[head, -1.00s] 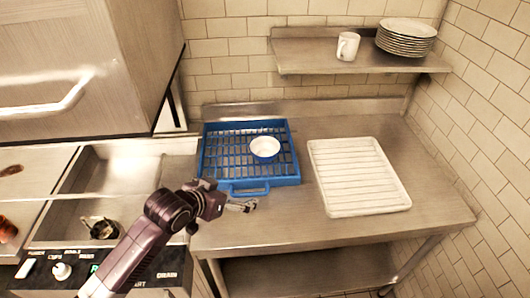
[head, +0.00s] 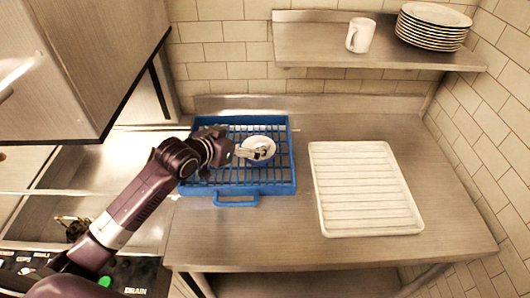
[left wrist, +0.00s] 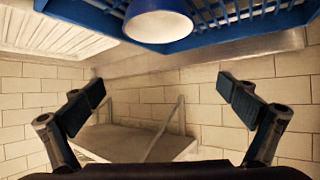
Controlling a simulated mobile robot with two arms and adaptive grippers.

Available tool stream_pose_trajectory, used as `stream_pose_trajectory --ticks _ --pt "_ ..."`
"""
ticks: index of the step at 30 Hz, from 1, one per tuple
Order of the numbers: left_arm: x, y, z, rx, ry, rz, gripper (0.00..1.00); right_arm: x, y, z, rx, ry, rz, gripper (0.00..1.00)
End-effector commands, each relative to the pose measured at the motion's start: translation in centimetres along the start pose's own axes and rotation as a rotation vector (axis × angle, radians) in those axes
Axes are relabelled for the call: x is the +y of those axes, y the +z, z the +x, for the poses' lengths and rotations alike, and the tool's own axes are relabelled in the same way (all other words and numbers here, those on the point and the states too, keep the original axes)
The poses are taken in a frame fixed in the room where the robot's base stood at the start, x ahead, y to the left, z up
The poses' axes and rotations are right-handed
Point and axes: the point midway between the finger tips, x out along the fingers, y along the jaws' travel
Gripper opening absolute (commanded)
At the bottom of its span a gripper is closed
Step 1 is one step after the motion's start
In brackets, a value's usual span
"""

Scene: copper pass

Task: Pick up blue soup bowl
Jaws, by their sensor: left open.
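The blue soup bowl (head: 257,142), white inside with a blue outside, sits in the blue dish rack (head: 222,190), toward its right side. In the head view my left gripper (head: 258,154) overlaps the front part of the bowl and hides some of it. In the left wrist view my left gripper (left wrist: 163,88) has its two fingers wide apart with nothing between them. There the bowl (left wrist: 158,24) shows at the top edge, beyond the space between the fingers. I cannot tell whether a finger touches it. My right gripper is not in view.
A white ribbed drying tray (head: 366,190) lies on the steel counter (head: 330,257) right of the rack. A shelf (head: 320,50) above holds a white mug (head: 360,36) and a stack of plates (head: 432,28). A large cabinet-like unit (head: 90,60) stands at the left.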

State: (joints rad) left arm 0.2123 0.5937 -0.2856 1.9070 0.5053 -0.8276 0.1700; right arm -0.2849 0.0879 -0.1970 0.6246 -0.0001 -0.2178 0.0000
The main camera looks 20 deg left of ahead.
Motion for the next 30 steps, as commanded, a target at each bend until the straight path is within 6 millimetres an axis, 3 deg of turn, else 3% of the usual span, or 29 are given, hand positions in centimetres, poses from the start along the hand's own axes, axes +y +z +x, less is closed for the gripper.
stream_pose_trajectory --ticks 1,7,14,21,30 --pt "0.0 1.1 0.6 0.000 0.000 0.000 1.00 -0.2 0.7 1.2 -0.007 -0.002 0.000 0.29" --pt "0.0 3.3 1.8 0.000 0.000 0.000 1.00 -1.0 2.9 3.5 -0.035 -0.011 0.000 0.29" --pt "0.0 5.3 2.9 0.000 0.000 0.000 1.00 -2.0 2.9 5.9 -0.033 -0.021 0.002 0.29" --pt "0.0 5.2 4.6 0.000 0.000 -0.002 1.00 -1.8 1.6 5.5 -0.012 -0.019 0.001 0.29" --pt "0.0 5.4 6.4 -0.002 0.001 -0.001 1.00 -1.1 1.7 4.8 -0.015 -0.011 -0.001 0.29"
